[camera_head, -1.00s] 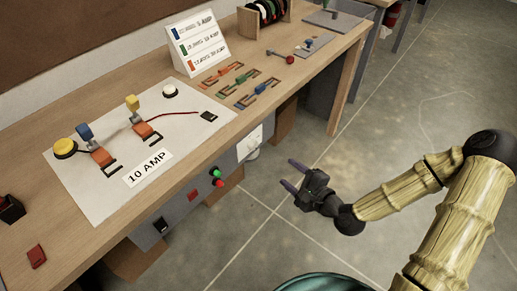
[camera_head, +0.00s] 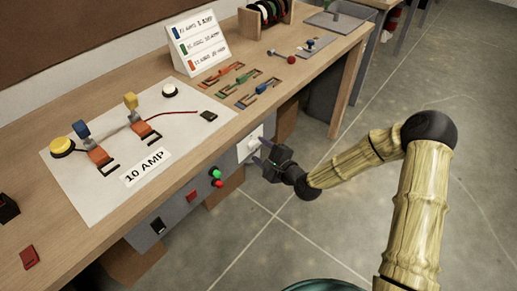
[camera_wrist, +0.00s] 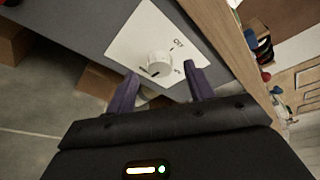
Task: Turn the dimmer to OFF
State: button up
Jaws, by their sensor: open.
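The dimmer is a round white knob (camera_wrist: 158,64) on a white plate (camera_wrist: 128,42) in the wrist view. A dark pointer mark shows on the knob, and the plate has small lettering that looks like OFF near its right side.
The wooden bench edge (camera_head: 225,147) runs just above the panel. Green and red buttons (camera_head: 216,177), a red switch (camera_head: 191,196) and a black rocker switch (camera_head: 158,226) are left of the plate. The floor (camera_head: 290,235) in front is clear.

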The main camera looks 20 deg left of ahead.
jog(key=shift+x, duration=1.1)
jog(key=shift+c, duration=0.4)
jog(key=c, duration=0.9)
